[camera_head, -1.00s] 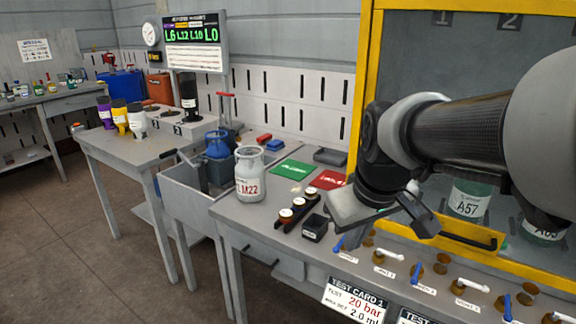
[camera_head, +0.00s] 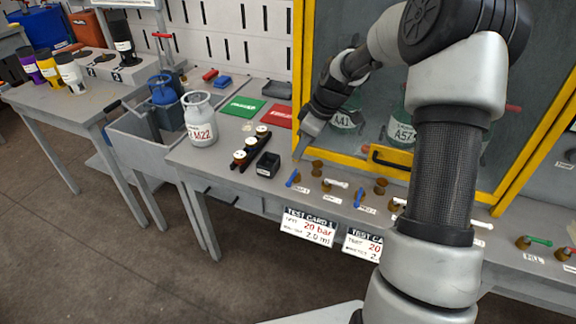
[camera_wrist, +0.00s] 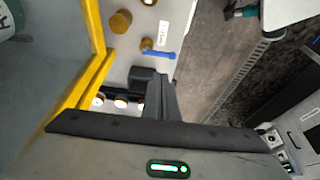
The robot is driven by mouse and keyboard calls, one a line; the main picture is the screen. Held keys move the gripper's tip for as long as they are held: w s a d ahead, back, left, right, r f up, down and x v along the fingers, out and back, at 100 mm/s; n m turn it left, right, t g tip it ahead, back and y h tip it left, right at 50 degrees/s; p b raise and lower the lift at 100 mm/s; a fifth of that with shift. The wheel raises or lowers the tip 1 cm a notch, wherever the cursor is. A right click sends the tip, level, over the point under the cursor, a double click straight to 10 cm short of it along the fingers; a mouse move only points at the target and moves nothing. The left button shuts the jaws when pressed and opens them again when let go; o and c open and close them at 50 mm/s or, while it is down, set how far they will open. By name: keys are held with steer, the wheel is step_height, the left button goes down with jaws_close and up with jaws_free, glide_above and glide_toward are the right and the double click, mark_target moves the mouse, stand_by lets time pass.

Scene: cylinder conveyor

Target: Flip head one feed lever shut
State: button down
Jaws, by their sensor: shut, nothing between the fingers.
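A row of small brass valves with blue and white levers runs along the bench front. The leftmost blue lever (camera_head: 292,178) is by a small label too small to read with certainty. It also shows in the wrist view, a blue lever (camera_wrist: 160,54) on a brass valve, lying roughly across the picture. A white lever (camera_head: 336,184) is to its right. My gripper (camera_head: 299,154) is shut and empty, pointing down just above and behind the leftmost blue lever, apart from it. Its dark fingers also show in the wrist view (camera_wrist: 162,95), below the lever in the picture.
The yellow-framed cabinet (camera_head: 299,75) stands close behind the valves. A small black box (camera_head: 268,165) and a dark rack with white-topped pieces (camera_head: 250,152) sit left of my gripper. Test cards (camera_head: 310,227) hang off the front edge.

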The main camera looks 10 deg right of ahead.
mark_target(292, 178)
steer(key=shift+a, duration=0.1)
steer(key=b+x, duration=0.1)
steer(key=x, duration=0.9)
steer(key=shift+s+d+n+g, duration=0.2)
steer(key=shift+s+n+g, duration=0.1)
steer(key=shift+n, duration=0.6)
stand_by(0.3)
steer(key=shift+s+d+n+y, duration=0.15)
steer(key=shift+d+n+y, duration=0.15)
steer(key=shift+n, duration=0.5)
steer(key=n, duration=0.1)
steer(key=d+n+g, duration=0.1)
steer(key=n, duration=0.1)
steer(key=n+g, duration=0.1)
steer(key=shift+s+d, duration=0.15)
steer(key=shift+s, duration=0.2)
steer(key=shift+d, duration=0.8)
